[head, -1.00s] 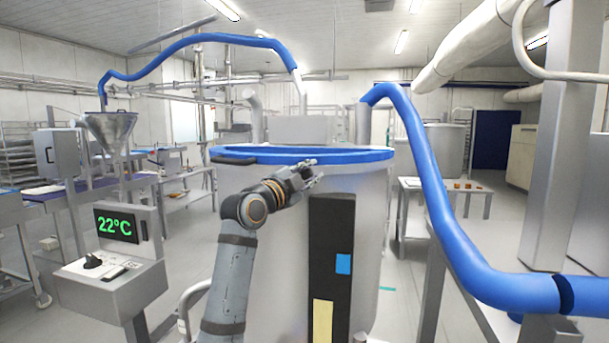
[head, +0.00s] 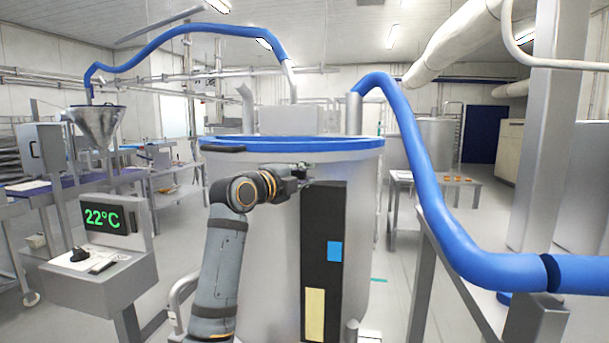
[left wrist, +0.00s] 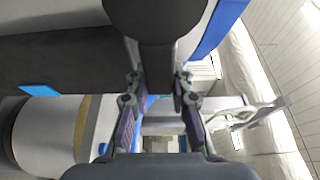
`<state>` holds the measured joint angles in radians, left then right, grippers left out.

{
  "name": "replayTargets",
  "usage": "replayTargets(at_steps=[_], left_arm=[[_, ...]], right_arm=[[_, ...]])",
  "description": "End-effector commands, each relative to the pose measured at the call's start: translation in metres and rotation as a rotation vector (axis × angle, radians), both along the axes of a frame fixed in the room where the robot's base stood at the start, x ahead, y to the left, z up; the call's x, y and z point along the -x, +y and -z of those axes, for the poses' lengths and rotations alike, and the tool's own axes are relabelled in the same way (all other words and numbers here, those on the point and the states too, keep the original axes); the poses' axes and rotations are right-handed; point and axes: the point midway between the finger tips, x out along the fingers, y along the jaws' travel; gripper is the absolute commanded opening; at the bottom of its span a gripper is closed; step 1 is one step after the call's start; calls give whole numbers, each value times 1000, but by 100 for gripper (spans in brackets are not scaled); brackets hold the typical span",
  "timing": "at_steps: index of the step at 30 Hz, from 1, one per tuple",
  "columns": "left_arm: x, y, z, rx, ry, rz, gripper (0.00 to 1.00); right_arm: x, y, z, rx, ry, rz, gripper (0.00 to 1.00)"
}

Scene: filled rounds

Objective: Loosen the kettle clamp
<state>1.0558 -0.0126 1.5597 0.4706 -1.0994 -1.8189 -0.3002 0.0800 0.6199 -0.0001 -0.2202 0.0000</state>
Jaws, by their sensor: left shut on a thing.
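The large pale kettle (head: 260,235) with a blue rim (head: 345,144) stands in the middle of the head view. My left gripper (head: 304,174) is at its front wall, just below the rim and by the top of a black panel. In the left wrist view, my gripper's fingers (left wrist: 158,92) close on a dark bar, which looks like the kettle clamp's lever (left wrist: 157,25). The bar's wide end shows at the top. In the head view the gripper largely hides this clamp. My right gripper is not in view.
The black panel (head: 322,225) with blue and yellow patches runs down the kettle's front. A control box (head: 105,270) reading 22°C stands at left. A thick blue hose (head: 425,180) passes close on the right. A steel table (head: 420,185) stands behind right.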

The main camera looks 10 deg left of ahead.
Motion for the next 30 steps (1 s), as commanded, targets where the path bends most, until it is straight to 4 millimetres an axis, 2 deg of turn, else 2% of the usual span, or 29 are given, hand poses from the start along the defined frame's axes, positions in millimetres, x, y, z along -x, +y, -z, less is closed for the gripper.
replayTargets(at_steps=[9,10,15,25,28,30], left_arm=[[-1,0,3,-5,6,0,0],[-1,0,3,-5,6,0,22],[-1,0,3,-4,5,0,45],[2,2,1,-2,1,-1,45],[13,8,2,-4,1,-3,45],[28,14,1,-4,0,-2,45]], right_arm=[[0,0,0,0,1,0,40],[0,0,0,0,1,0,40],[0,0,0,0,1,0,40],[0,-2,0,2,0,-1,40],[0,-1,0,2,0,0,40],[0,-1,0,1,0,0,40]])
